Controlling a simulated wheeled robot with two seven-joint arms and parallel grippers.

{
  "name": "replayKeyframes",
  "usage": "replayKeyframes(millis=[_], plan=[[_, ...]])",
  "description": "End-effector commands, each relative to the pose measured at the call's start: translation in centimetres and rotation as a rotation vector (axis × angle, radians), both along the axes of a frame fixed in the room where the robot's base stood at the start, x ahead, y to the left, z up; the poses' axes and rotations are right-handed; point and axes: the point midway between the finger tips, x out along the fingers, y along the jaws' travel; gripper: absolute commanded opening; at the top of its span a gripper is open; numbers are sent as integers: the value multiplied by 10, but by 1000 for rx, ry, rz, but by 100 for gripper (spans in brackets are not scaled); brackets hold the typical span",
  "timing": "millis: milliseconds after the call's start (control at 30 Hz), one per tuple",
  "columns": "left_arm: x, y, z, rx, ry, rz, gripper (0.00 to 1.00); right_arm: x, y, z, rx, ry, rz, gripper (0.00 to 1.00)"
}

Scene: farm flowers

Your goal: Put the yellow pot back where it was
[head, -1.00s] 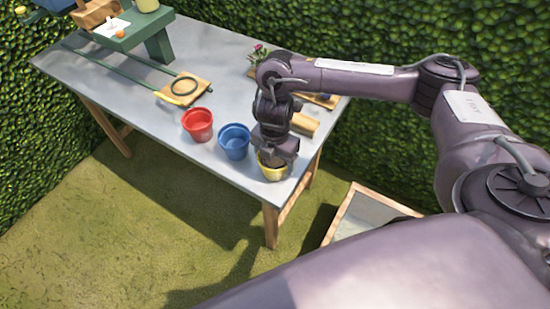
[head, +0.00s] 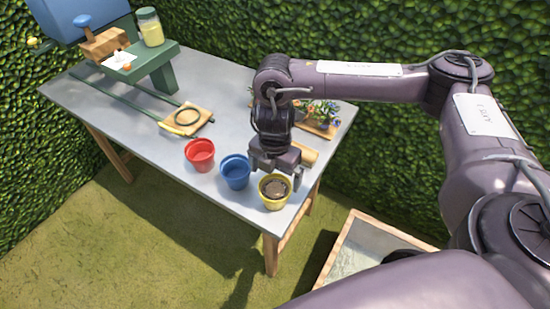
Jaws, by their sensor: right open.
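The yellow pot (head: 268,203) stands upright near the front right corner of the table, with dark soil inside. The blue pot (head: 235,172) stands just to its left, and the red pot (head: 200,155) is further left, in a row with it. My right gripper (head: 280,178) is open and empty, just behind and above the yellow pot's rim. I cannot tell whether a finger still touches the rim. My left gripper is not in view.
The grey table (head: 150,140) has a wooden board with a ring (head: 186,121) on rails. A green stand with a jar (head: 150,27) is at the back left. Potted flowers (head: 322,112) stand behind my right arm. A wooden-framed box (head: 355,250) is on the grass at right.

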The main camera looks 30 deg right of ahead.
Motion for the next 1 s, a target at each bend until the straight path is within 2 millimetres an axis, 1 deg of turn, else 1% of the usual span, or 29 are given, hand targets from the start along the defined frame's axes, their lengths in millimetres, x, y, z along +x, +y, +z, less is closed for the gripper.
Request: replayKeyframes(millis=[33, 100, 200, 300, 400, 1000], plan=[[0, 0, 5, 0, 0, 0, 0, 1, 0, 13, -1, -5, 2, 99], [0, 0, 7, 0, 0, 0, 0, 1, 0, 24, -1, -4, 0, 99], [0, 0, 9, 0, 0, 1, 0, 1, 0, 34, -1, -3, 1, 99], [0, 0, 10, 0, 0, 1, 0, 0, 0, 41, 1, -1, 1, 99], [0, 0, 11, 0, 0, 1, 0, 0, 0, 43, 0, 0, 0, 99], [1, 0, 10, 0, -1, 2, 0, 0, 0, 43, -1, 1, 0, 99]])
